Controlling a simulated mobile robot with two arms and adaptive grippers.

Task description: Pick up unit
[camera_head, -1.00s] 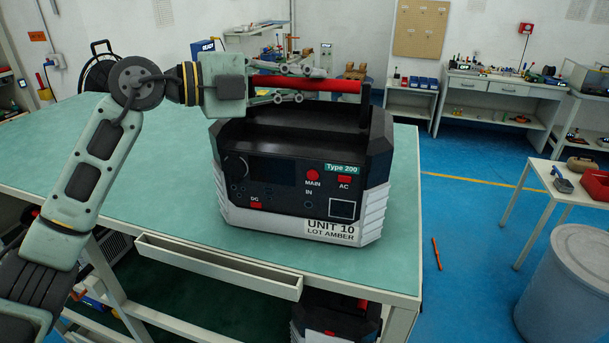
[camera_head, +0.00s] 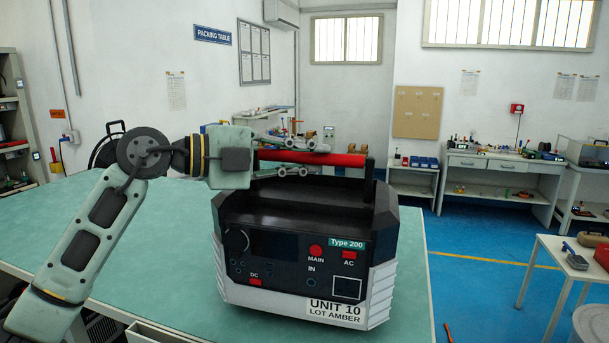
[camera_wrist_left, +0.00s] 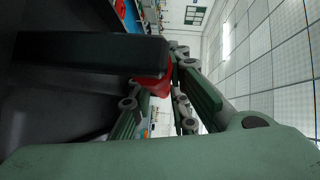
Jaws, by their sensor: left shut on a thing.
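The unit (camera_head: 290,262) is a black and light-grey box marked "UNIT 10 LOT AMBER" and "Type 200". It sits upright at the right end of the green table, its front panel facing me. A red bar handle (camera_head: 346,160) runs along its top between black posts. My left gripper (camera_head: 314,159) comes in from the left and is shut on the red handle. The wrist view shows the red grip (camera_wrist_left: 152,88) between the fingers, partly hidden by a black post (camera_wrist_left: 90,48). I cannot make out a gap under the unit. My right gripper is not in view.
The green table top (camera_head: 130,215) has free room left of the unit. A black cable reel (camera_head: 106,148) stands behind my left arm. Blue floor (camera_head: 480,300) lies open to the right, before a white side table (camera_head: 560,255) and a grey bin (camera_head: 592,322).

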